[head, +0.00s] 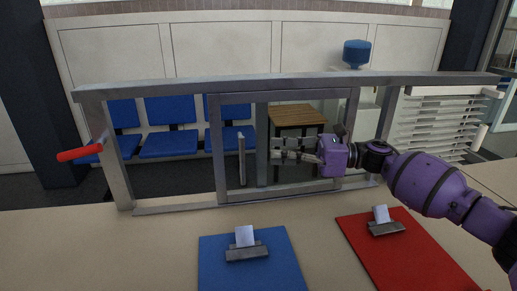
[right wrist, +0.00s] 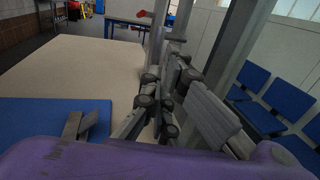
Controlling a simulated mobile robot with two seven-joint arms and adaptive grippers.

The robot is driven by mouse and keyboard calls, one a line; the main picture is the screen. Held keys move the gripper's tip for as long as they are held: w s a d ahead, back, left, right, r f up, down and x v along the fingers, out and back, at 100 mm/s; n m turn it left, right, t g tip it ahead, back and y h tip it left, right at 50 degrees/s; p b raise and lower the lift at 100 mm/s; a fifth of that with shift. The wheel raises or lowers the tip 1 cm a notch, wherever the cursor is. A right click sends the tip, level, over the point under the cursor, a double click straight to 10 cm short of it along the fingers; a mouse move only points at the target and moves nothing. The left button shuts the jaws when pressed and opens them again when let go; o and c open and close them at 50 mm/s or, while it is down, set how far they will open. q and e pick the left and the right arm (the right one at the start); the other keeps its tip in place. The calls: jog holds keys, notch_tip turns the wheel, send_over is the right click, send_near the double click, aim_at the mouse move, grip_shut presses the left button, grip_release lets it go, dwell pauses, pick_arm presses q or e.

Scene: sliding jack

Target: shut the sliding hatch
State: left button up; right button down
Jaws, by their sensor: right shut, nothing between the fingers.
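The sliding hatch is a grey metal frame (head: 215,150) standing inside a wider grey outer frame (head: 290,83) on the counter, seen in the head view. The hatch sits near the middle, with open gaps left and right of it. A pale upright handle bar (head: 241,160) shows within its left part. My right gripper (head: 276,150) reaches in from the right with its fingers shut and empty, pointing left, a little right of the handle bar. Whether it touches the hatch I cannot tell. In the right wrist view the shut fingers (right wrist: 160,98) are beside the grey frame. My left gripper is not in view.
A red-gripped bar (head: 80,153) sticks out at the outer frame's left post. A blue clipboard (head: 245,272) and a red clipboard (head: 400,250) lie on the counter in front. Blue chairs (head: 168,143) and a small wooden table (head: 298,114) stand behind the frame.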

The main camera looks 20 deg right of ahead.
aim_at(244, 152)
jog(key=x, duration=0.2)
jog(key=p+x, duration=0.1)
jog(key=x, duration=0.1)
jog(key=shift+w+a+r, duration=0.15)
jog(key=shift+a+r, duration=0.1)
jog(key=shift+w+a+f, duration=0.3)
jog(key=shift+w+a, duration=0.05)
jog(key=shift+a, duration=0.2)
jog(key=w+a, duration=0.3)
jog(key=a, duration=0.9)
jog(key=w+a, duration=0.3)
jog(key=a, duration=0.9)
jog(key=shift+w+a, duration=0.2)
jog(key=shift+a, duration=0.2)
